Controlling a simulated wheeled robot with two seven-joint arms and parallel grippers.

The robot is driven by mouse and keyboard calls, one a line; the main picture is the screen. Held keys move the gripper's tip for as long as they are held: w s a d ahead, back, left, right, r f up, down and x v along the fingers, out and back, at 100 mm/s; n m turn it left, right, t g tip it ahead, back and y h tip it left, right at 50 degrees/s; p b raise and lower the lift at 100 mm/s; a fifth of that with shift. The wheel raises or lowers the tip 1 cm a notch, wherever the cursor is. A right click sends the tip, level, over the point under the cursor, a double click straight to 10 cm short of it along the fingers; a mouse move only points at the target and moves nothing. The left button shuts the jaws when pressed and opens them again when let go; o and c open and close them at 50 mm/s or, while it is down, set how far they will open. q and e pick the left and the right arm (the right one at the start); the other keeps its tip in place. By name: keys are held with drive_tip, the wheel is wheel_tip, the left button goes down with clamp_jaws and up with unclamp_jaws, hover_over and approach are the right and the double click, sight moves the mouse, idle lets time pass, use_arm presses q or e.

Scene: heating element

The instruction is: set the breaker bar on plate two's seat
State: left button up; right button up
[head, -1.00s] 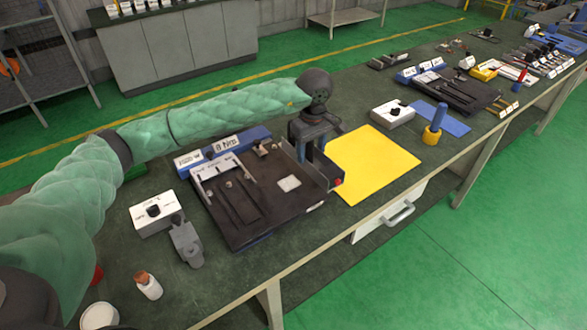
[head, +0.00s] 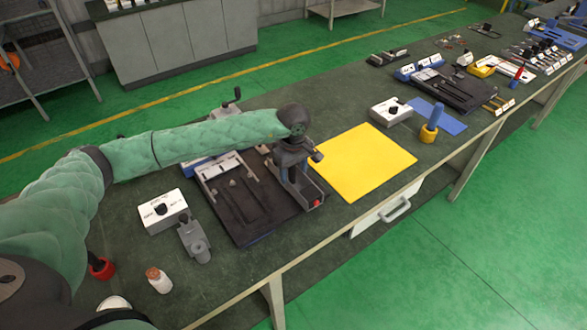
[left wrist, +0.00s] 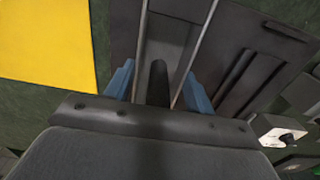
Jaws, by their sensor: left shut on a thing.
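My left gripper (head: 292,182) points down over the right part of a dark slotted plate (head: 236,205). It is shut on a long grey channel-shaped piece with a red end (head: 309,192), which I take to be the breaker bar. The piece lies over the plate's right edge; I cannot tell whether it touches the plate. In the left wrist view the blue fingers (left wrist: 158,90) stand on both sides of a dark upright part, with the grey channel (left wrist: 178,35) running beyond. Plate numbers are unreadable, and the seat is hidden. My right gripper is out of view.
A yellow mat (head: 365,162) lies right of the plate. A white box with a black knob (head: 162,212), a grey tool (head: 194,240) and a small bottle (head: 158,281) stand left and in front. A similar dark plate (head: 450,90) lies farther back.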

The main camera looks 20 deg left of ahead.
use_arm(q)
drive_tip(key=shift+f, duration=0.2)
drive_tip(key=o, duration=1.2)
drive_tip(key=shift+o, duration=0.5)
